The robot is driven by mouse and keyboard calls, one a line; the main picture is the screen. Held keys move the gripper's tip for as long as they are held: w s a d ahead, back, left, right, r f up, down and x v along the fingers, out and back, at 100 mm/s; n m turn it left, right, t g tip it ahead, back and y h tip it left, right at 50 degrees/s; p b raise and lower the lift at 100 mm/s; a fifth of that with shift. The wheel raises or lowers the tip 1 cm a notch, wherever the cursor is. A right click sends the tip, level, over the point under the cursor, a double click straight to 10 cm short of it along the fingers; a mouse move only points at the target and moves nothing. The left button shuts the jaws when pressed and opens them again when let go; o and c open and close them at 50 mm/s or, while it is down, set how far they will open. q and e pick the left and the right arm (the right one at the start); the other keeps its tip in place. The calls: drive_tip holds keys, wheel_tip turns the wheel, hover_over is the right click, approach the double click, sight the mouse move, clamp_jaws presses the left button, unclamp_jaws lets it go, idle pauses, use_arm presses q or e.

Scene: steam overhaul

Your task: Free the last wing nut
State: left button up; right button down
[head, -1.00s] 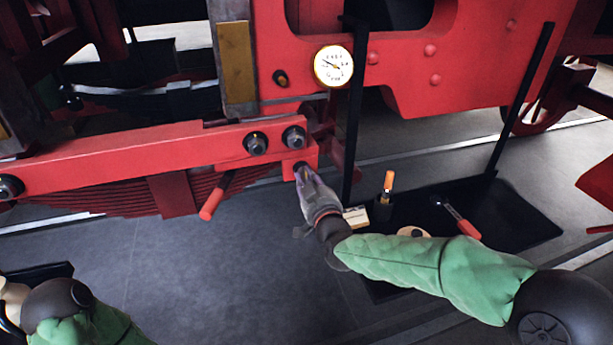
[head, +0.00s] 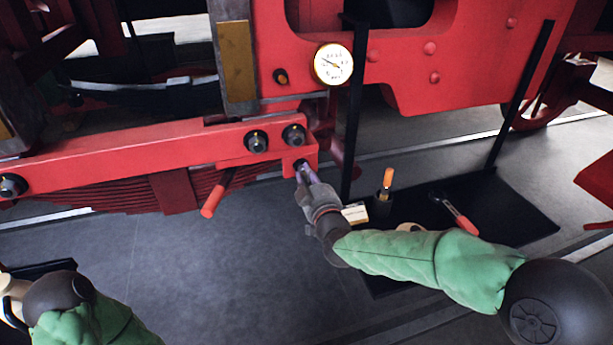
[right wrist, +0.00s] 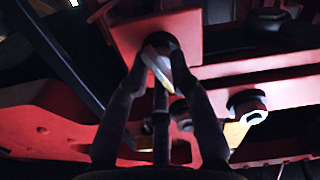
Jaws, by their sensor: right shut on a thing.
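My right gripper (head: 304,174) reaches up to the lower right end of the red beam (head: 130,163), just below a large dark hex nut (head: 294,135). Of my left arm only the green sleeve and dark joint show, at the lower left.
A black mat (head: 515,220) holds a red-handled tool (head: 456,215), an orange-handled tool (head: 388,178) in a dark cup and a small pale card (head: 355,214). A black post (head: 354,120) stands close right of my gripper. A red handle (head: 214,195) hangs left. A gauge (head: 333,64) is above.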

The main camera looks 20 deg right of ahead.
drive_tip(key=shift+d+f, duration=0.1)
drive_tip(key=shift+f, duration=0.05)
drive_tip(key=c, duration=1.2)
unclamp_jaws()
drive_tip(key=shift+d, duration=0.15)
drive_tip(key=shift+c, duration=0.2)
drive_tip(key=s, duration=1.2)
drive_tip(key=shift+d, duration=0.1)
